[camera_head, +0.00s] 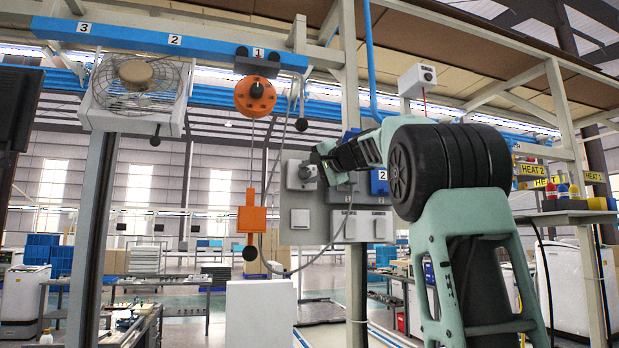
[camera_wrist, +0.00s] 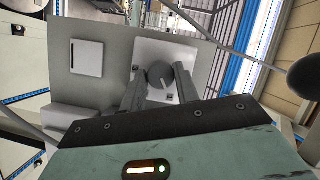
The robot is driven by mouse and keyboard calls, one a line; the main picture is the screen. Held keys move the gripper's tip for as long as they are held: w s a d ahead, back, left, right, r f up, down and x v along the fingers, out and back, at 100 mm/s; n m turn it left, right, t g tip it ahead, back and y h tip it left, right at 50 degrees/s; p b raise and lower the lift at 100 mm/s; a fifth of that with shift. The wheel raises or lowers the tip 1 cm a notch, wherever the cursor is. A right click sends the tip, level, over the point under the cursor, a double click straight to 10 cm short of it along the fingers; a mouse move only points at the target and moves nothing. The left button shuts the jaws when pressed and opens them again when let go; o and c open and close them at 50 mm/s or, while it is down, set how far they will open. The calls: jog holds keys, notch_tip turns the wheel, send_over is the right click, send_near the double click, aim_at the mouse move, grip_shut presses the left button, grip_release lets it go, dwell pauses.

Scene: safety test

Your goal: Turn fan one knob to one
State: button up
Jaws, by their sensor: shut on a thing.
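A grey round knob (camera_head: 307,172) sits on a light plate at the upper left of a grey wall panel (camera_head: 327,222). In the wrist view the knob (camera_wrist: 159,73) shows a pale pointer line and sits on its white plate (camera_wrist: 180,52). My gripper (camera_head: 318,163) reaches the panel from the right. In the wrist view its two fingers (camera_wrist: 160,84) lie on either side of the knob, shut on it. A fan (camera_head: 137,85) in a wire cage hangs at the upper left.
White switches (camera_head: 300,219) sit below the knob on the panel, and a blue box marked 2 (camera_head: 379,182) is to its right. An orange pulley (camera_head: 255,96) with a hanging orange block (camera_head: 252,212) is left of the panel. A grey post (camera_head: 354,60) rises behind it.

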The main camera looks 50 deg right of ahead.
dwell(0.5)
jog(key=o, duration=1)
jog(key=s+b, duration=0.1)
jog(key=s, duration=0.4)
jog(key=s+a+r+b, duration=0.1)
jog(key=s+b, duration=0.1)
jog(key=s, duration=0.4)
jog(key=s+a+b, duration=0.1)
jog(key=s, duration=0.5)
jog(key=shift+s+a+r+b, duration=0.1)
jog(key=shift+a+r+b, duration=0.15)
jog(key=shift+b, duration=0.15)
